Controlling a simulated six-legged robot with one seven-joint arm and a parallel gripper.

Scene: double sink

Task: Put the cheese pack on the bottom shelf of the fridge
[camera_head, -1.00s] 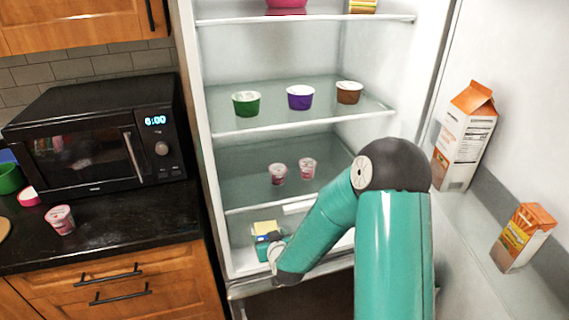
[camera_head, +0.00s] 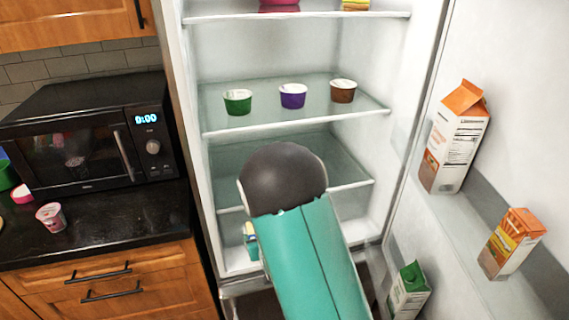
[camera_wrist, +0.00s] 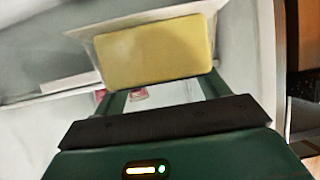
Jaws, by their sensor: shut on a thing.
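The cheese pack (camera_wrist: 155,52) is a yellow block with a pale backing, in the upper middle of the wrist view. My gripper (camera_wrist: 160,88) is shut on it, with green fingers at its two sides. In the head view only a small part of the pack (camera_head: 250,229) shows left of my arm, low inside the open fridge (camera_head: 195,150). My arm hides most of the gripper and the fridge's bottom. I cannot tell whether the pack touches the bottom shelf.
Green, purple (camera_head: 293,96) and brown cups stand on the middle shelf (camera_head: 225,128). The open door at right holds an orange-white carton (camera_head: 455,140), a smaller carton (camera_head: 510,243) and a green-topped carton (camera_head: 408,292). A counter with a microwave (camera_head: 85,135) is at left.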

